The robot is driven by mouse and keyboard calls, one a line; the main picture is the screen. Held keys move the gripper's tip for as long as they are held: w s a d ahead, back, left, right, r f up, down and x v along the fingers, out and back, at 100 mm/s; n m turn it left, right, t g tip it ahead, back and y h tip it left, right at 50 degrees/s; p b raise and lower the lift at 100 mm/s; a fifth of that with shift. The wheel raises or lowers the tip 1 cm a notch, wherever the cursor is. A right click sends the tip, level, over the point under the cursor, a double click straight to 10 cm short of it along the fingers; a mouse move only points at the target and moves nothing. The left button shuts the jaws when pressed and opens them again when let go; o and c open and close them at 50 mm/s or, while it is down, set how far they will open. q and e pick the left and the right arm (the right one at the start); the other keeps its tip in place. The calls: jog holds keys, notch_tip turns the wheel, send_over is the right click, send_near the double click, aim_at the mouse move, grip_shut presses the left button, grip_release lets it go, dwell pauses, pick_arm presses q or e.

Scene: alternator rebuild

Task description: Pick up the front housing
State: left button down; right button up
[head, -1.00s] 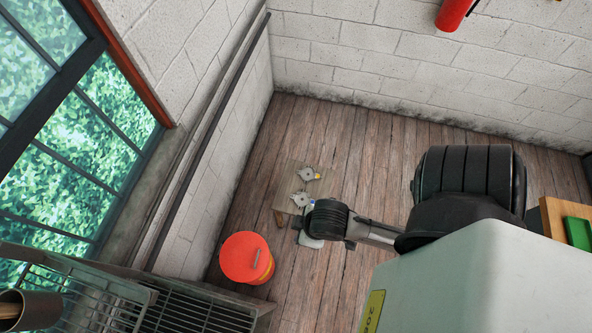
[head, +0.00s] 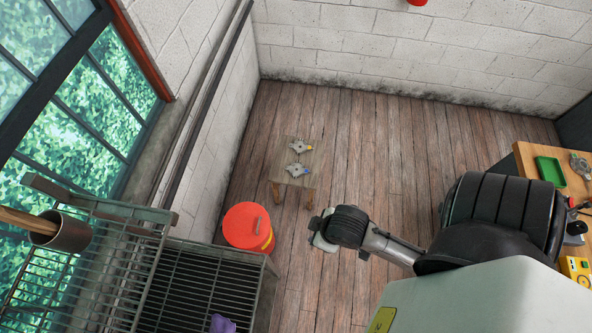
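Two silver, spoked metal parts lie apart on a small wooden stool (head: 292,181) in the head view. The farther part (head: 299,147) has a yellow patch at its right side, and the nearer part (head: 298,170) has a blue patch. They look like alternator housings, but I cannot tell which is the front housing. My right gripper (head: 322,240) is low in the picture, in front of and to the right of the stool, apart from both parts. Its fingers are too dark and small to show whether it is open. My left gripper is not in view.
An orange bucket (head: 240,222) stands left of the stool. A metal grate rack (head: 185,290) fills the lower left, with a cup (head: 62,234). A workbench (head: 529,156) at right carries a green tray (head: 550,170) and a grey metal part (head: 579,163). The wooden floor between is clear.

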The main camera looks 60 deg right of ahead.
dwell(0.3)
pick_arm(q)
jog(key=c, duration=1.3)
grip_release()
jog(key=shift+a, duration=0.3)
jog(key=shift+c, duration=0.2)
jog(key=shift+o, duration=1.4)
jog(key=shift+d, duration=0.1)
